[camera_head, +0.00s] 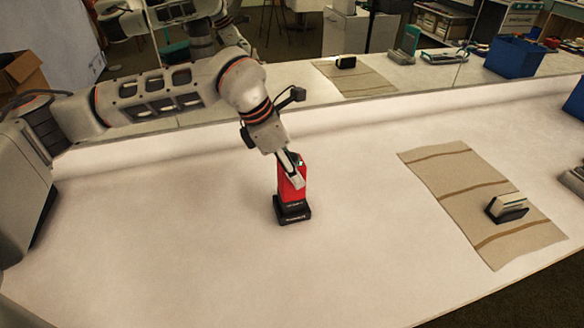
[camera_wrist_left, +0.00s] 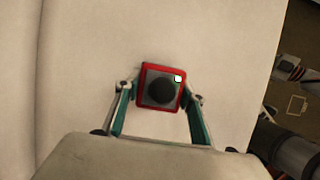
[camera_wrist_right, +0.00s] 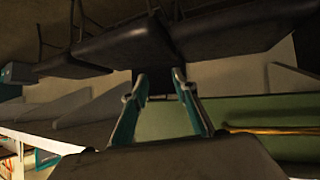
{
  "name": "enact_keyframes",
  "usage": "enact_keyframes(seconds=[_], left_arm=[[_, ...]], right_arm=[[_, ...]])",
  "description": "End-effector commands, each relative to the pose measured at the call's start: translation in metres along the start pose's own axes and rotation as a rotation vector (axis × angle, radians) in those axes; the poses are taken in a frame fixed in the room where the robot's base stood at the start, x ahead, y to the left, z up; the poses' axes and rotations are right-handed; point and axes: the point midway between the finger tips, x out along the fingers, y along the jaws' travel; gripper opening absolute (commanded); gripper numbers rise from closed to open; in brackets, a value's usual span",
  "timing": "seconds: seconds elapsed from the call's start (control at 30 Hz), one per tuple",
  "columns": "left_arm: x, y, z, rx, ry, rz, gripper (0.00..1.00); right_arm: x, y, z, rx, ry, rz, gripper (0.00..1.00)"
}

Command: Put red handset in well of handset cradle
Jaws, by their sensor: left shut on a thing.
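The red handset (camera_head: 290,188) stands upright near the middle of the white table. My left gripper (camera_head: 294,171) is shut on its upper part from above. Below the red body is a black stepped base with lettering, which looks like the handset cradle (camera_head: 293,217). The handset's lower end meets it, but I cannot tell how deep it sits in the well. In the left wrist view the handset's top (camera_wrist_left: 161,88) shows a red rim and a dark round knob between the fingers; the cradle is hidden there. My right gripper (camera_wrist_right: 160,78) is open and empty, away from the table scene.
A blue bin (camera_head: 576,98) is at the right edge. A mirror-like panel runs along the back. The table's left and front are clear.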

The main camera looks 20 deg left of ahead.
Motion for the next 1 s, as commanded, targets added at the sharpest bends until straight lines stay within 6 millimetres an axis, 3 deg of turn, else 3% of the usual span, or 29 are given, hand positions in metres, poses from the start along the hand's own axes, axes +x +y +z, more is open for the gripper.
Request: enact_keyframes(seconds=[0.87,0.9,0.97,1.0], left_arm=[[0.010,0.000,-0.004,0.000,-0.001,0.001,0.00],[0.010,0.000,-0.004,0.000,-0.001,0.001,0.47],[0.010,0.000,-0.004,0.000,-0.001,0.001,0.58],[0.010,0.000,-0.004,0.000,-0.001,0.001,0.58]], right_arm=[[0.001,-0.001,0.004,0.001,-0.003,-0.001,0.28],[0.001,-0.001,0.004,0.001,-0.003,-0.001,0.28],[0.001,-0.001,0.004,0.001,-0.003,-0.001,0.28],[0.001,-0.001,0.004,0.001,-0.003,-0.001,0.28]])
